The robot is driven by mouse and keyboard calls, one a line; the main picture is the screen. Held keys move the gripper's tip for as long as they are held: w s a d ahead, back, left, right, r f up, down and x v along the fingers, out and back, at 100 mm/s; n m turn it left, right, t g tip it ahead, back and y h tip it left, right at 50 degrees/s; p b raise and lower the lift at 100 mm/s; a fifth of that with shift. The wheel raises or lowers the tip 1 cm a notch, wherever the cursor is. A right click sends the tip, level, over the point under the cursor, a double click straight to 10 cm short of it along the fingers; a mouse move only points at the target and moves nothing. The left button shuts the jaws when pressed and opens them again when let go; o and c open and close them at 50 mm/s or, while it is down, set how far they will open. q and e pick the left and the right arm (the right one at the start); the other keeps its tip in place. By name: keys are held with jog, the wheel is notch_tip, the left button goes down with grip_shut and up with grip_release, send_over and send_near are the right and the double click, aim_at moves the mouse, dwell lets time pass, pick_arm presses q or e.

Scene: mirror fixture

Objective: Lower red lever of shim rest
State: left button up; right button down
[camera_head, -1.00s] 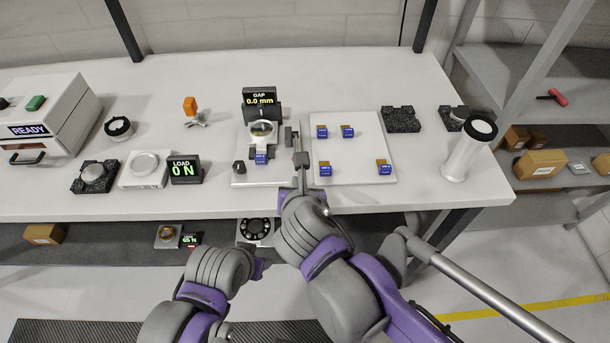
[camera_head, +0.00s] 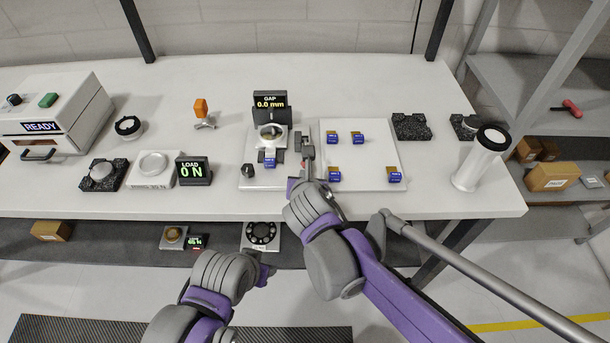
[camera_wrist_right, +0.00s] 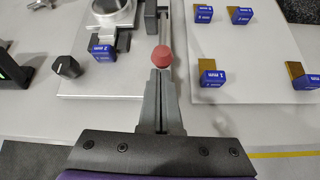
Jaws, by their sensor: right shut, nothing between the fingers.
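The red lever knob (camera_wrist_right: 162,57) shows in the right wrist view, at the near end of a grey lever (camera_wrist_right: 164,28) on the fixture's right side. My right gripper (camera_wrist_right: 161,78) is shut and empty, its fingertips just in front of the knob; I cannot tell whether they touch it. In the head view this gripper (camera_head: 307,168) largely hides the knob. The fixture plate (camera_head: 256,183) carries a round optic (camera_head: 270,131) and a blue shim (camera_head: 270,162) in front of it. The gap display (camera_head: 270,102) reads 0.0 mm. My left gripper (camera_head: 266,274) is low, off the table's front; its jaws are unclear.
A white tray (camera_head: 362,173) with several blue shims stands close right of the fixture. A black knob (camera_head: 248,170) sits on the plate's left. The load display (camera_head: 193,171) reads 0 N. A white cylinder (camera_head: 481,160) stands at the right. The table's back is mostly clear.

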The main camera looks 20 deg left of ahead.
jog(key=shift+r, duration=0.1)
jog(key=r+p, duration=0.1)
jog(key=r, duration=0.2)
jog(key=shift+w+a+r+p, duration=0.1)
jog(key=shift+w+r+p, duration=0.15)
jog(key=shift+w+p, duration=0.1)
jog(key=shift+w+r, duration=0.15)
